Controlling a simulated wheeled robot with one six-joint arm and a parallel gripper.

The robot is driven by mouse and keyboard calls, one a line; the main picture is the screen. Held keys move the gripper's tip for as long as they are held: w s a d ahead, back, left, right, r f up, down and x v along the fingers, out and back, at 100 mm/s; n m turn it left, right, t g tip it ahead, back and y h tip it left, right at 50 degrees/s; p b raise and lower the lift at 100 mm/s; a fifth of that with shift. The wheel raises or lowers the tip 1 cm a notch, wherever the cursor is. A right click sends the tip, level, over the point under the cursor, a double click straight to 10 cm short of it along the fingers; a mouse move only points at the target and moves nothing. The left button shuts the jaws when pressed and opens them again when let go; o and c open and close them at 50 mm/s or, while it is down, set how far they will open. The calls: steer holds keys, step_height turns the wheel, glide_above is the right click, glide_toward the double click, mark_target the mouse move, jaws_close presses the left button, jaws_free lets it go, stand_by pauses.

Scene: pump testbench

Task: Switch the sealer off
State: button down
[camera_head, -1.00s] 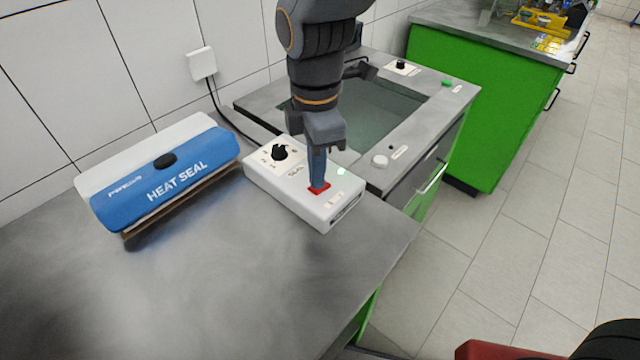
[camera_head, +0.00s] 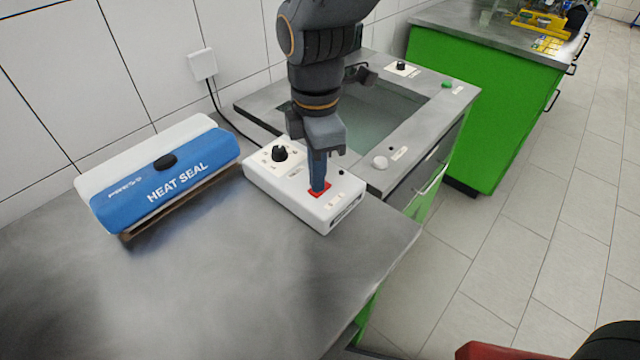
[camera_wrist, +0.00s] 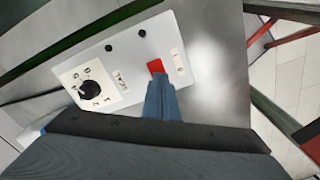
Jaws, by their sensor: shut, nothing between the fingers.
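The heat sealer (camera_head: 165,180), blue and white with "HEAT SEAL" on it, lies on the grey bench at the left. Its white control box (camera_head: 290,205) stands to its right, with a black dial (camera_head: 279,154) and a red switch (camera_head: 319,193). The small lamp (camera_head: 341,172) on the box is dark. My gripper (camera_head: 318,188) is shut and empty, pointing down with its tips at the red switch, touching or just above it. In the wrist view the red switch (camera_wrist: 155,66) shows just beyond the fingertips (camera_wrist: 160,82). The fingers hide part of the switch.
A black cable runs from the box to a white wall socket (camera_head: 203,64). Behind the box is a recessed glass-topped unit (camera_head: 385,115) with knobs and a green button (camera_head: 447,85). The bench front (camera_head: 240,290) is clear. A green cabinet (camera_head: 490,110) stands at the right.

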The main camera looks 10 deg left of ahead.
step_height(320, 180, up, 7)
steer(key=p, duration=0.5)
steer(key=shift+f, duration=0.2)
stand_by(0.4)
steer(key=d+f+m+t, duration=0.1)
steer(key=d+f+m, duration=0.2)
steer(key=d+m, duration=2.1)
steer(key=d, duration=0.7)
steer(key=shift+w+m, duration=0.15)
steer(key=shift+m, duration=0.15)
